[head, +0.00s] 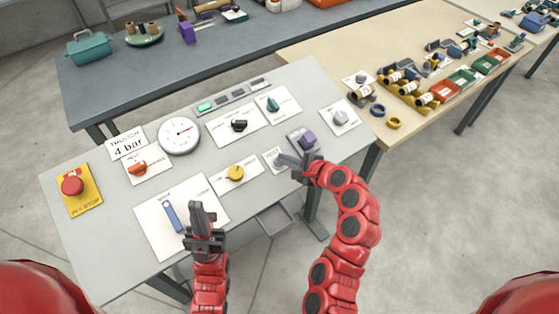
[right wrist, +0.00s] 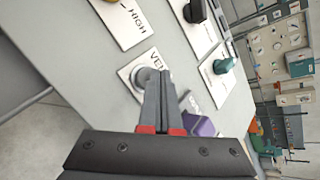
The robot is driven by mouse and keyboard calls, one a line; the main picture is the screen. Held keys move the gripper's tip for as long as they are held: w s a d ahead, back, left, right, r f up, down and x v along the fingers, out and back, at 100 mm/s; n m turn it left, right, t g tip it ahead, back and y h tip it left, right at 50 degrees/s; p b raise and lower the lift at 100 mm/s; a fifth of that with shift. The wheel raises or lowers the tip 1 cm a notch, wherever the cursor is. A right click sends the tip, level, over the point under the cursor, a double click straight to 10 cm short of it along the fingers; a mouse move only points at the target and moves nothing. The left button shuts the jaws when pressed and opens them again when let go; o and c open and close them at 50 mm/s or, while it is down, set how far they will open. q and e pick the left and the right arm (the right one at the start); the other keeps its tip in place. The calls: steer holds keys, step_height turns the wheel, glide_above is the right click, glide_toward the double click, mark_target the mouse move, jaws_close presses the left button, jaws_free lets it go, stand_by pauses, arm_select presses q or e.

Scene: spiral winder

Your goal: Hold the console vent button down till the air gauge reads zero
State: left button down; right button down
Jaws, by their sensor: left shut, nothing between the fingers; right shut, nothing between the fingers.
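The grey console (head: 100,215) carries a round white air gauge (head: 179,136); its dark needle points right, and its numbers are too small to read. The vent button is a round grey knob (right wrist: 143,78) on a small white plate marked "VEN…" in the right wrist view; the plate (head: 268,157) shows in the head view. My right gripper (head: 281,159) is shut and empty, its fingertips at the button's edge and partly covering it. I cannot tell whether they press it. My left gripper (head: 197,206) is shut and empty above the front plate, right of a blue lever (head: 171,215).
A red stop button (head: 72,185) on yellow is at the console's left. A purple block-shaped control (head: 307,140) stands close beyond my right gripper. A wooden table (head: 330,50) adjoins at right.

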steer(key=shift+w+a+f, duration=0.1)
steer(key=shift+f, duration=0.4)
stand_by(2.3)
stand_by(1.9)
steer(key=shift+s+r+p, duration=0.2)
steer(key=shift+r+p, duration=0.35)
steer(key=shift+r, duration=0.3)
steer(key=shift+r, duration=0.1)
steer(key=shift+d+r+p, duration=0.2)
steer(key=shift+r+p, duration=0.15)
steer(key=shift+p, duration=0.05)
steer(key=r+p, duration=0.1)
steer(key=s+r+p, duration=0.1)
steer(key=r+p, duration=0.1)
steer(key=r, duration=0.1)
steer(key=shift+s+d, duration=0.15)
steer(key=shift+d, duration=0.25)
steer(key=shift+f, duration=0.1)
